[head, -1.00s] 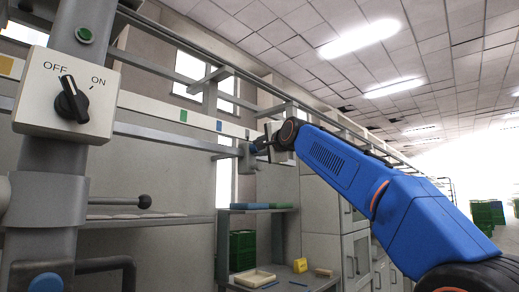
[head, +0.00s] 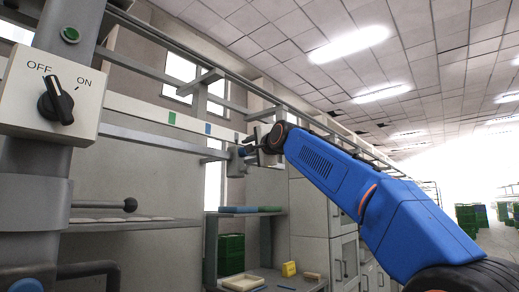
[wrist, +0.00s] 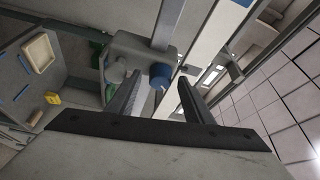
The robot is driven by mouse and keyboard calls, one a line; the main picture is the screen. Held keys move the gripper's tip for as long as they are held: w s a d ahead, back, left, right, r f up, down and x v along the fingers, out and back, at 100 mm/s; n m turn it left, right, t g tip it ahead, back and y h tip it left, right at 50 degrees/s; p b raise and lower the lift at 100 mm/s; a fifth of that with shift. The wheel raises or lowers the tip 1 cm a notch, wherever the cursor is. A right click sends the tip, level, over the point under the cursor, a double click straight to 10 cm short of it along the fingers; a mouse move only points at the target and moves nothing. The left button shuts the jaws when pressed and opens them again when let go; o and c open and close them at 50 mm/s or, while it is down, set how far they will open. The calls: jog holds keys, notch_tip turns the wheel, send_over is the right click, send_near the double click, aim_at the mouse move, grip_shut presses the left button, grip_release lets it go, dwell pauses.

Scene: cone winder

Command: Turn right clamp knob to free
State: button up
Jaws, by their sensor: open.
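The clamp knob (wrist: 160,76) is a blue round knob with a white mark, on a grey clamp block (wrist: 128,52) at a rail joint. In the wrist view it shows just beyond and between the two dark fingertips of my gripper (wrist: 160,82). The fingers are apart, with a gap on both sides of the knob; I see no contact. In the head view my gripper (head: 262,148) is beside the clamp block (head: 236,160), at the end of my blue arm. The knob is small there and partly hidden by the fingers.
A grey post at the left carries an OFF/ON switch box (head: 50,95). Under the clamp, a shelf bench (head: 270,276) holds a tray (head: 243,282) and a yellow block (head: 289,269). Long rails run past the gripper.

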jog(key=v, duration=1.7)
jog(key=s+d+f+n+g+h, duration=0.2)
jog(key=s+d+f, duration=0.25)
jog(key=f, duration=0.75)
jog(key=s+d+f+n+g+h, duration=0.1)
jog(key=s+d+f+n+h, duration=0.15)
jog(key=d+f, duration=0.6)
jog(key=s+d+f+n+g+h, duration=0.1)
jog(key=s+d+f+g, duration=0.3)
jog(key=f, duration=1)
jog(key=s+d+f+n+g+h, duration=0.1)
jog(key=s+d+f, duration=0.2)
jog(key=s+f, duration=0.5)
jog(key=s+d+f+n+g+h, duration=0.1)
jog(key=s+d+f+n+g, duration=0.1)
jog(key=s+f, duration=0.6)
jog(key=s+d+f+n+g+h, duration=0.1)
jog(key=s+d+f, duration=0.4)
jog(key=f, duration=1.3)
jog(key=s+h, duration=0.1)
jog(key=s, duration=0.2)
jog(key=shift+s+f+n, duration=0.3)
jog(key=shift+s+n, duration=0.05)
jog(key=shift+s, duration=0.05)
